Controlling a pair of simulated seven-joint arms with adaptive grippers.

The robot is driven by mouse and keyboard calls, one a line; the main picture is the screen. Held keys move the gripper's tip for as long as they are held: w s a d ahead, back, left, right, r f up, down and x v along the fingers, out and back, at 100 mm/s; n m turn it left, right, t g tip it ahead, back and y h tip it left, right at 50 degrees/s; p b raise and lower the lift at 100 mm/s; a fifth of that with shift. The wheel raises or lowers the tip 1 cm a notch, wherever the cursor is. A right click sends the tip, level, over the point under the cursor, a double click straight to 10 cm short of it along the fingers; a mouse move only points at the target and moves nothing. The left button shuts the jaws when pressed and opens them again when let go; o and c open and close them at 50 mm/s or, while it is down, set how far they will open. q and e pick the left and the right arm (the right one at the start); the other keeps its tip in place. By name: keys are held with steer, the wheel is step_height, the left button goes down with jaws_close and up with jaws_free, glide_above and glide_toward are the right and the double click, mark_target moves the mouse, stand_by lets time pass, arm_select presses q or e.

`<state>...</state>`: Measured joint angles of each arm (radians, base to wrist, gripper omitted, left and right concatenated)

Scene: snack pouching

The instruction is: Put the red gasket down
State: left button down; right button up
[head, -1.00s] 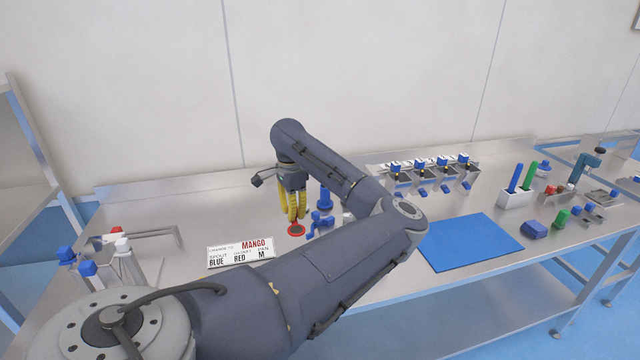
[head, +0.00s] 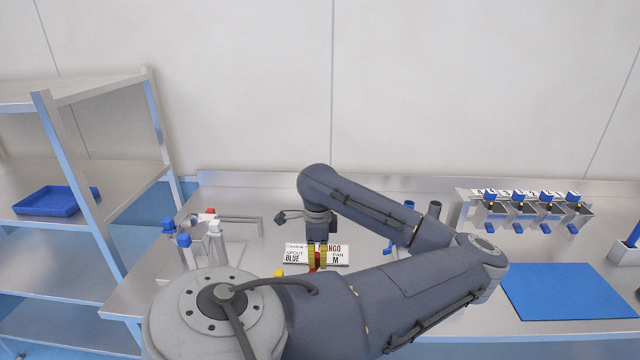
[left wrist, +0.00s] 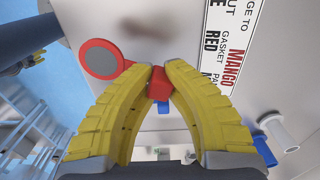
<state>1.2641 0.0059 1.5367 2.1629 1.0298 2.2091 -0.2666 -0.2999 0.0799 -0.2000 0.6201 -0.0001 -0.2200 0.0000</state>
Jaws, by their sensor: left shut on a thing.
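My left gripper (head: 317,264) is shut on the red gasket (left wrist: 158,84). In the left wrist view, the yellow fingertips pinch the gasket's red tab, and its round ring with a grey middle extends to the left. In the head view, only a bit of red (head: 318,262) shows between the fingers, in front of the white sign (head: 295,254). The sign's words MANGO, GASKET and RED show in the left wrist view (left wrist: 224,52). The gasket's height above the table is hard to tell. My right gripper is not in view.
A rack with blue, white and red-capped pieces (head: 200,243) stands left of the sign. A shelf with a blue tray (head: 55,201) is at far left. A blue mat (head: 568,290) and a dispenser row (head: 530,212) are at right. The metal table (head: 270,200) has bare room behind the sign.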

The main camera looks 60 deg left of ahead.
arm_select(q)
steer(key=shift+f, duration=3.05)
steer(key=shift+f, duration=0.65)
steer(key=c, duration=1.4)
jaws_free()
steer(key=shift+c, duration=0.2)
steer(key=shift+r, duration=0.1)
